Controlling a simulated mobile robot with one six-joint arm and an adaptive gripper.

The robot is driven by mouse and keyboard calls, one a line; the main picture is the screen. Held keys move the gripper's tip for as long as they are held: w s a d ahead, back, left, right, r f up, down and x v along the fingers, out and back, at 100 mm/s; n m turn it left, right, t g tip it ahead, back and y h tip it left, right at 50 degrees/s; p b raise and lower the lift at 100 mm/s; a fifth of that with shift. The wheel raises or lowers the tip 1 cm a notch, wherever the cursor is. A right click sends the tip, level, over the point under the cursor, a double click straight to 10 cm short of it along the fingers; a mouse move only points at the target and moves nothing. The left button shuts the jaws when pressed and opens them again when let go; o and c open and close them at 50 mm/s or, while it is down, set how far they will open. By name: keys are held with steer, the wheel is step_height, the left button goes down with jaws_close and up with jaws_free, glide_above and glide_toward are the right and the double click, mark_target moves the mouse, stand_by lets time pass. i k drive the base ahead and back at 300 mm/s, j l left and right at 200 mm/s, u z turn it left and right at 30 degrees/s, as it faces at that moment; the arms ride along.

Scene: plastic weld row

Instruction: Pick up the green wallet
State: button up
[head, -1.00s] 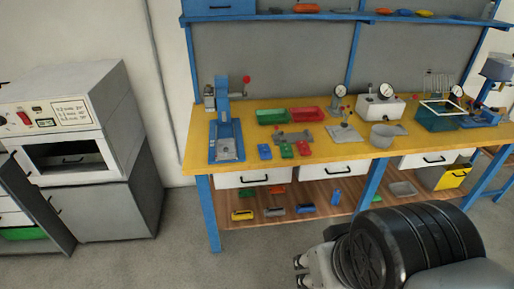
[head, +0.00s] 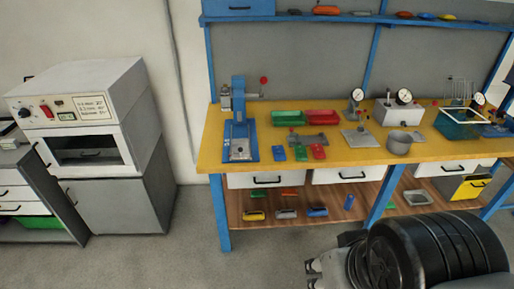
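Small flat wallet-like pieces lie in a row on the yellow bench top: a blue one (head: 279,154), a green one (head: 300,153) and a red one (head: 318,152). The green one lies between the other two, in front of the red and green trays. Another small green thing (head: 258,194) lies on the wooden lower shelf; I cannot tell which is the wallet. My gripper (head: 311,275) is at the bottom of the head view, in front of the bench and well apart from these things. Its fingertips look apart, with nothing seen between them.
A blue press (head: 239,130) stands at the bench's left end. A green tray (head: 288,118) and red tray (head: 321,117) lie behind the row. A grey pot (head: 398,144) stands to the right. A grey oven (head: 90,145) is at left. Grey floor is clear before the bench.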

mark_target(300, 153)
steer(key=i+l+z, duration=0.25)
steer(key=i, duration=0.6)
steer(key=i+z, duration=0.3)
steer(key=i, duration=0.5)
